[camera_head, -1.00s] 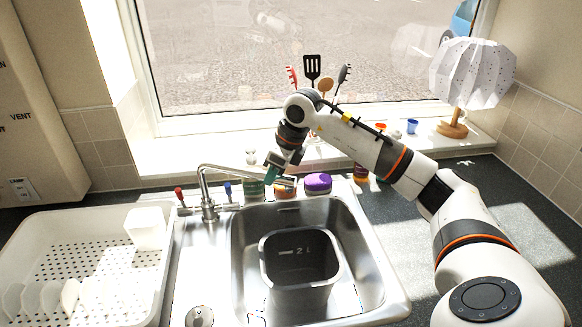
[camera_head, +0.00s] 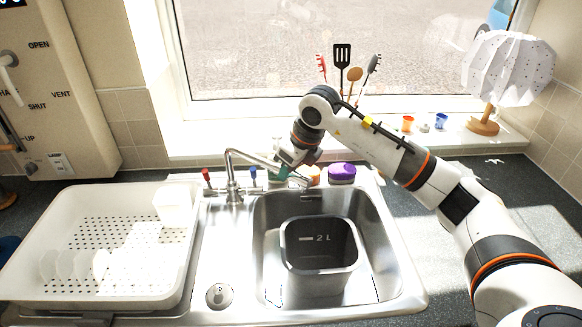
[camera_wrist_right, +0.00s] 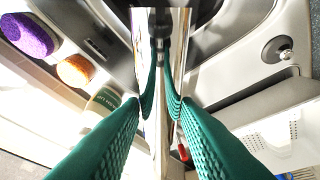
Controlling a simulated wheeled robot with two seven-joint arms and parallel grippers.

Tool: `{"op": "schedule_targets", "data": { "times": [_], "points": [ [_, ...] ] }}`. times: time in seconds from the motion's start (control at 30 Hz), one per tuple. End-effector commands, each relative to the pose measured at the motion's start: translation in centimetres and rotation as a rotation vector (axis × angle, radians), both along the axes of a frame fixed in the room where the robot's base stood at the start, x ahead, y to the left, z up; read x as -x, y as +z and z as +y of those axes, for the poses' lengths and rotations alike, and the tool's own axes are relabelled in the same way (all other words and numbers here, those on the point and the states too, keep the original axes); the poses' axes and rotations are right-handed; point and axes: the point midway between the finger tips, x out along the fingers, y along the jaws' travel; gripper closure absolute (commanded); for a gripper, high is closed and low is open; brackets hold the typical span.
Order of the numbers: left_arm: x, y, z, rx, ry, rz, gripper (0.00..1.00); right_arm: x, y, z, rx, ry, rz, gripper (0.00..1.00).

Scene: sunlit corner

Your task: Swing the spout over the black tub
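The chrome spout (camera_head: 258,160) rises from the tap base behind the sink and slopes right, its end by the sink's back edge. My right gripper (camera_head: 285,171) is at the spout's outer part. In the right wrist view its two teal fingers (camera_wrist_right: 160,95) lie on both sides of the shiny spout (camera_wrist_right: 150,50), apparently closed on it. The black tub (camera_head: 318,245), marked 2 L, stands upright and looks empty in the basin, in front of the spout's end. My left gripper is not in view.
A red tap handle (camera_head: 206,176) and a blue one (camera_head: 253,174) flank the spout's base. A purple-topped item (camera_head: 342,172) and an orange one (camera_head: 314,173) stand behind the sink. A white dish rack (camera_head: 60,210) is at left. A lamp (camera_head: 508,68) stands at right.

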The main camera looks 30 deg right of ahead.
Motion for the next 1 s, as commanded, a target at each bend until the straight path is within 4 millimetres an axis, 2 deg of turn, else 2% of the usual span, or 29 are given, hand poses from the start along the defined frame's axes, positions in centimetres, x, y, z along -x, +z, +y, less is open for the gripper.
{"op": "schedule_targets", "data": {
  "times": [0.03, 0.1, 0.47, 0.57, 0.8, 1.0],
  "points": [
    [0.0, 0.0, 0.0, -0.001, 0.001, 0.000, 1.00, 0.0, 0.0, 0.0, 0.000, 0.000, -0.001, 0.62],
    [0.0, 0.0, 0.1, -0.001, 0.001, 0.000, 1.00, 0.0, 0.0, 0.0, 0.000, 0.000, 0.000, 0.54],
    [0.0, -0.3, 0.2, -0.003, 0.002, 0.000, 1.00, 0.2, 0.4, -0.1, 0.000, 0.000, -0.001, 0.54],
    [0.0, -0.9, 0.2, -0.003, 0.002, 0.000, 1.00, 0.6, 1.6, -0.3, 0.001, 0.000, -0.005, 0.54],
    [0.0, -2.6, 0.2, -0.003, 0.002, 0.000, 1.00, 2.4, 6.3, -1.1, 0.001, 0.000, -0.006, 0.54],
    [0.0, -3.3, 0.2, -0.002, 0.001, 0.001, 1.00, 3.7, 9.6, -1.6, 0.001, -0.001, -0.003, 0.54]
  ]
}}
